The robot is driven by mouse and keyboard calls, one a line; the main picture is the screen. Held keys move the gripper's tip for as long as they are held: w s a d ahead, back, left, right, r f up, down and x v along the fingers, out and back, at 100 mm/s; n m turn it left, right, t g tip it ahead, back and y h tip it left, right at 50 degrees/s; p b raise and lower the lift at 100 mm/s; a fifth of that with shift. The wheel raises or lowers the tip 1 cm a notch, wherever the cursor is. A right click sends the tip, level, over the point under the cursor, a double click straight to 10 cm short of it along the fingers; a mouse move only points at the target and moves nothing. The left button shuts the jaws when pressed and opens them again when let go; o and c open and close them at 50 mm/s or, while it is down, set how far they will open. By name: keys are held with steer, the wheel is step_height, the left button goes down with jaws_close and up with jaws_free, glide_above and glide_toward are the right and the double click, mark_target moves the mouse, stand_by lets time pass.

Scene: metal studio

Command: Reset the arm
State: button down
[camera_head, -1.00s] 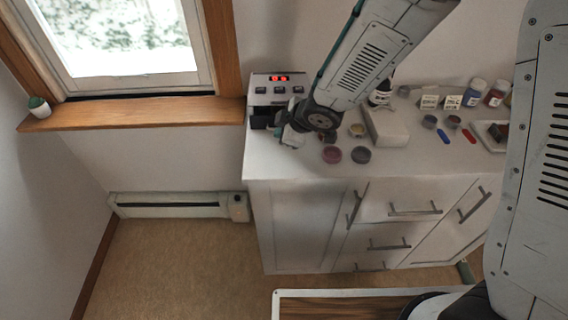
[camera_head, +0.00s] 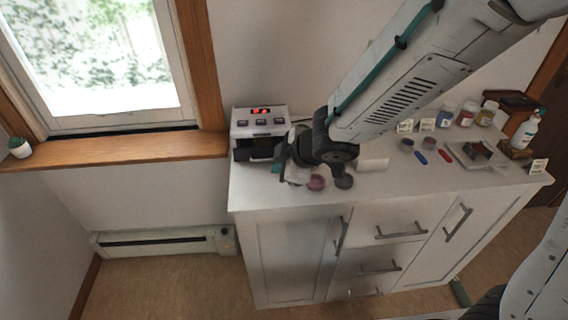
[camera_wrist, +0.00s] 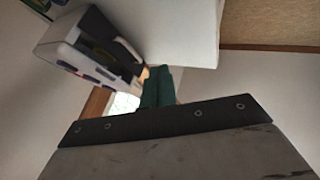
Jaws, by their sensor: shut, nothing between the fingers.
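My gripper (camera_head: 277,166) is above the left part of the white cabinet top, in front of the small device with a red display (camera_head: 259,122). In the wrist view its green fingers (camera_wrist: 158,87) are together with nothing between them. The device also shows in the wrist view (camera_wrist: 88,45), at the upper left, apart from the fingers. My arm reaches down from the upper right in the head view and hides part of the cabinet top.
A window sill (camera_head: 110,146) with a small potted plant (camera_head: 19,147) is at left. A heater (camera_head: 160,241) runs along the wall. Floor at left is clear.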

steer(key=shift+v, duration=1.05)
